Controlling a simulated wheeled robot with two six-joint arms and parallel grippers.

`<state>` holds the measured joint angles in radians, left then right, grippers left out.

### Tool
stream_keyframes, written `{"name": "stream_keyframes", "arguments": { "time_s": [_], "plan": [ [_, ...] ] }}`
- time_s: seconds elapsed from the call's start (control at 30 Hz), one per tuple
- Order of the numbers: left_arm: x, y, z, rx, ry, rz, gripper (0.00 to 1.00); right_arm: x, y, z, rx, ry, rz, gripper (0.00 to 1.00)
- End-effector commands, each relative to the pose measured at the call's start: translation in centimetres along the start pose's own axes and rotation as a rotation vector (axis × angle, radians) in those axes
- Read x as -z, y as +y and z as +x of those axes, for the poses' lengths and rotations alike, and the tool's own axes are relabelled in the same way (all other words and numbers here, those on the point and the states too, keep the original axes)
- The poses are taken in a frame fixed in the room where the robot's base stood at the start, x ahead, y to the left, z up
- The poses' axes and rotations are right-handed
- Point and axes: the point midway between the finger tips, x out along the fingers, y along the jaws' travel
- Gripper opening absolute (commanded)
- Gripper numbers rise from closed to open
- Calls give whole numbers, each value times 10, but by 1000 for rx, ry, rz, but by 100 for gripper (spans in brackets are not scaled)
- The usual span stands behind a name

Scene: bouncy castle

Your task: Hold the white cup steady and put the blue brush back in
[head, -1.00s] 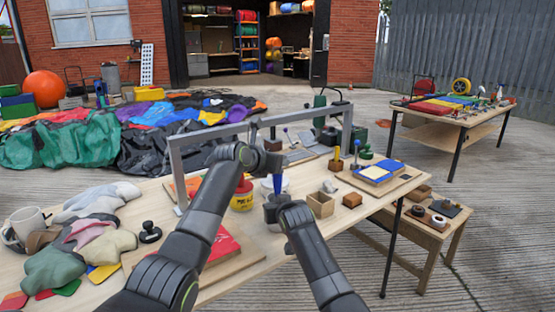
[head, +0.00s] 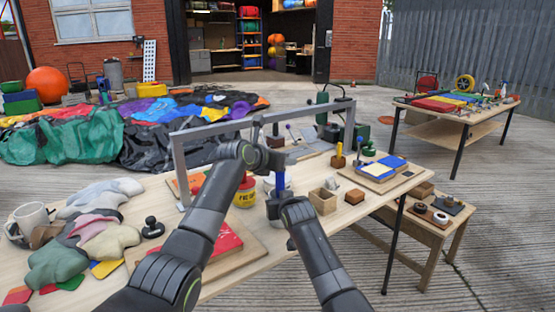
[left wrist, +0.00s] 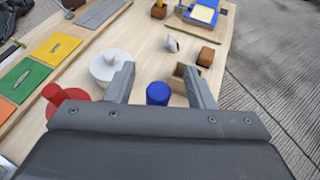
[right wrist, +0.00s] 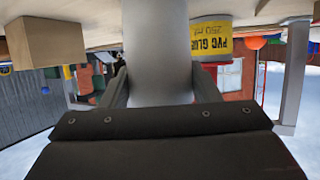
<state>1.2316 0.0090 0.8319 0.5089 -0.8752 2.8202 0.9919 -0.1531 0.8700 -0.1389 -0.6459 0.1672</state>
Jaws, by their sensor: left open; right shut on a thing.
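The blue brush (head: 279,182) stands upright between my two grippers in the head view. Its round blue end (left wrist: 157,94) shows between the fingers of my left gripper (left wrist: 158,85), which is open around it with gaps on both sides. My right gripper (right wrist: 163,90) is shut on the white cup (right wrist: 158,45), a pale cylinder filling the space between its fingers. In the head view the right gripper (head: 279,205) is just below the brush and mostly hides the cup. I cannot tell how deep the brush sits in the cup.
A glue pot (head: 245,192) with a red lid stands close left, beside a round white object (left wrist: 108,66). A wooden box (head: 323,200) and a brown block (head: 354,196) are to the right. A grey frame (head: 178,165) spans behind. Soft pieces (head: 85,235) lie left.

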Motion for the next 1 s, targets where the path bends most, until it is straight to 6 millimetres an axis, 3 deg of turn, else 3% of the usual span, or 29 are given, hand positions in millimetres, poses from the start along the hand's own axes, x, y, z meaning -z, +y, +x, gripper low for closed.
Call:
{"name": "stream_keyframes", "arguments": {
  "time_s": [0.37,1.0],
  "plan": [
    [0,0,-24,0,-3,0,49,0,0,0,0,0,0,30],
    [0,1,-104,-2,-2,0,49,0,0,0,0,0,0,30]
  ]
}}
